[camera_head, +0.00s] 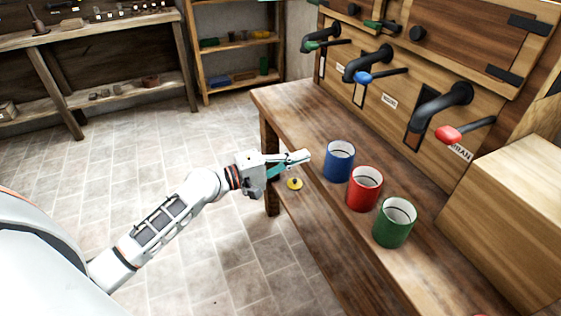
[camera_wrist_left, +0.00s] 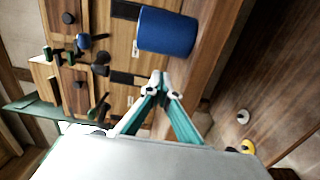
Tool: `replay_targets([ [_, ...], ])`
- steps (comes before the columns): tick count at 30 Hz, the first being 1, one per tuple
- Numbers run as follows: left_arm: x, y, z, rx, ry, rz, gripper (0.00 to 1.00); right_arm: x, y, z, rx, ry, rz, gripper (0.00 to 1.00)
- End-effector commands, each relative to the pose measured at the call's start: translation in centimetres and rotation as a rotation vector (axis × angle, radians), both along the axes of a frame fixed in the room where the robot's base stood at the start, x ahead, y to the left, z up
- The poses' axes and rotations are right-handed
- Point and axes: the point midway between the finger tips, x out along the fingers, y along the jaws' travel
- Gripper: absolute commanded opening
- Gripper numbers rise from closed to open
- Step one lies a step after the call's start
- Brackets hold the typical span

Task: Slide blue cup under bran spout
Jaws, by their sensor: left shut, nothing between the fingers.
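The blue cup (camera_head: 339,162) stands upright on the wooden bench, leftmost in a row with the red cup (camera_head: 365,190) and green cup (camera_head: 396,222). The bran spout (camera_head: 438,104) is the black, right-hand spout with a red handle, above the BRAN label. My left gripper (camera_head: 304,157) is shut and empty, just left of the blue cup, with a small gap seeming to lie between them. In the left wrist view, the blue cup (camera_wrist_left: 167,31) is beyond the closed fingertips (camera_wrist_left: 161,82). My right gripper is not in view.
The middle spout (camera_head: 370,62) has a blue handle, and the far one (camera_head: 322,37) a green handle. A wooden block (camera_head: 505,205) stands at the bench's right. The bench between cups and panel looks clear.

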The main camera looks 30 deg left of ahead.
Motion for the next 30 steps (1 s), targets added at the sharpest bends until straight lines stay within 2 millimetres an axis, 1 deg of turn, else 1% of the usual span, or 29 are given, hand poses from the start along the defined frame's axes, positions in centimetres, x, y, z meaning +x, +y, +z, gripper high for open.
replay_targets([
  [1, 0.0, -1.0, 0.4, -0.004, -0.002, -0.002, 0.00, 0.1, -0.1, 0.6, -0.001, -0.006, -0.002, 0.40],
  [3, 0.1, -2.0, 0.4, -0.003, -0.003, -0.002, 0.00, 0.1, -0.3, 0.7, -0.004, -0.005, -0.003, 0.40],
  [7, 0.2, -3.2, 0.2, -0.003, 0.000, -0.001, 0.00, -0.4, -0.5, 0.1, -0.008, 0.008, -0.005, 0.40],
  [11, 0.2, -3.7, 0.0, -0.001, 0.001, 0.000, 0.00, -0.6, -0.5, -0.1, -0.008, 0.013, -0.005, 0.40],
  [20, 0.2, -3.8, -0.2, 0.000, 0.002, 0.000, 0.00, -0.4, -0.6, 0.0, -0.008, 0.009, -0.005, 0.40],
  [23, 0.3, -4.2, -0.1, -0.001, 0.002, -0.001, 0.00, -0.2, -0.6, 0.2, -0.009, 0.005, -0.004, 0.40],
  [26, 0.5, -5.8, 0.2, -0.003, 0.000, -0.003, 0.00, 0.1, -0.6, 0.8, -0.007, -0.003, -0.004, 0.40],
  [30, 1.0, -9.7, 0.5, -0.003, -0.003, -0.004, 0.00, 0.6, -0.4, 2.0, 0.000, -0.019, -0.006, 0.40],
])
